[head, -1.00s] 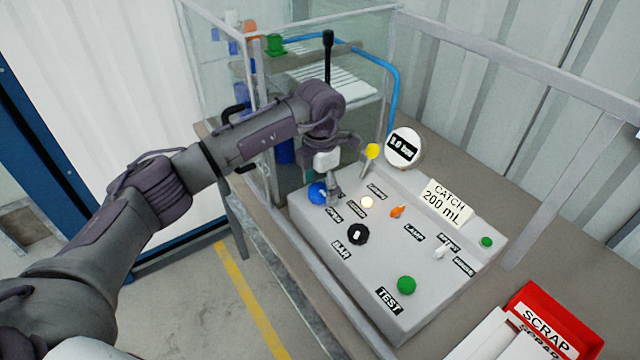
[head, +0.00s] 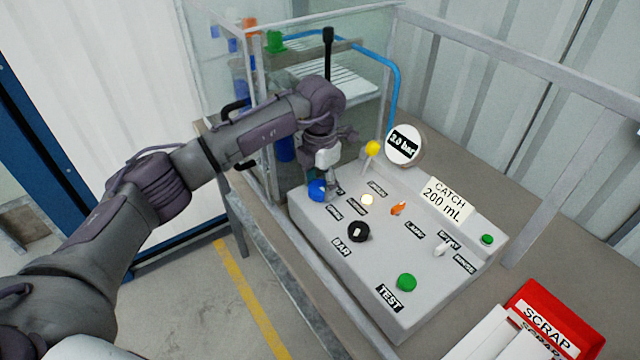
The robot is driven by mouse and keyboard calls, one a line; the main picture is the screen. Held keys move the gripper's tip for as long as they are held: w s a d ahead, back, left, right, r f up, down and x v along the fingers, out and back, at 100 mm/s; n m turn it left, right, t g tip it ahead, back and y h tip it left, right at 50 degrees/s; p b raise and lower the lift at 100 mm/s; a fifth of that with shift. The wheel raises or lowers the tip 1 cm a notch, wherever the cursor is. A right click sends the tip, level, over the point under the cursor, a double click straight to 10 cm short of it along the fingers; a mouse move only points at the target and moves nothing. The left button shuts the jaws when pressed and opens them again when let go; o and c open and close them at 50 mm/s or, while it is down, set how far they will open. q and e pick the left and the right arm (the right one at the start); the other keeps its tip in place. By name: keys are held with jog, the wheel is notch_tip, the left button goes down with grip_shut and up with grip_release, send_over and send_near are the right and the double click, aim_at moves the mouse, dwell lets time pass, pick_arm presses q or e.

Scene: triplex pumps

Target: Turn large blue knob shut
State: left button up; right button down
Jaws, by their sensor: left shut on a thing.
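The large blue knob (head: 316,191) sits at the back left corner of the grey control panel (head: 375,285). My left gripper (head: 326,182) points down at the knob and is shut on it; the fingers partly cover it. A label reading OPEN stands just in front of the knob. A round gauge (head: 404,145) behind the panel reads 3.0 bar. My right gripper is not in view.
The panel also carries a black knob (head: 358,232), a green TEST button (head: 407,282), an orange switch (head: 398,208) and a yellow-tipped lever (head: 372,149). A red SCRAP bin (head: 560,310) stands at the lower right. A clear-walled enclosure is behind my arm.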

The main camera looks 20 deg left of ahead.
pick_arm(q)
jog(key=n+b, duration=0.1)
jog(key=n, duration=0.3)
jog(key=n+b, duration=0.1)
jog(key=n, duration=1.1)
jog(key=shift+r+b, duration=0.1)
jog(key=shift+b, duration=0.25)
jog(key=shift+w+n, duration=0.1)
jog(key=shift+n, duration=0.3)
jog(key=o, duration=1.2)
jog(key=shift+c, duration=0.2)
